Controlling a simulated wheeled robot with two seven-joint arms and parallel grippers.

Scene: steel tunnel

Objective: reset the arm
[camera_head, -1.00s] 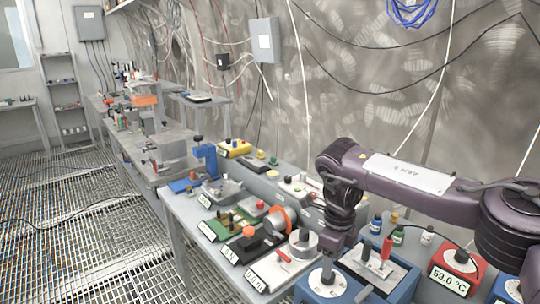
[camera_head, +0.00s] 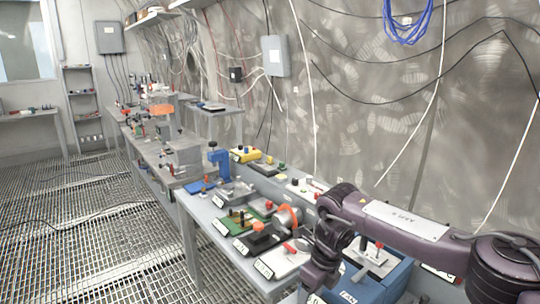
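My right arm (camera_head: 405,222) comes in from the right edge, dark purple with a white label plate. It reaches left over the near workbench, and its wrist (camera_head: 327,250) bends down in front of the devices there. The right gripper's fingertips are not clearly seen at the bottom of the frame. My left arm and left gripper are not in view.
The near bench (camera_head: 192,222) holds a blue clamp stand (camera_head: 219,165), a green board (camera_head: 237,222), an orange-ringed device (camera_head: 289,216) and a blue box (camera_head: 372,285). More benches run back along the wall. The grated floor (camera_head: 90,230) at left is clear but for cables.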

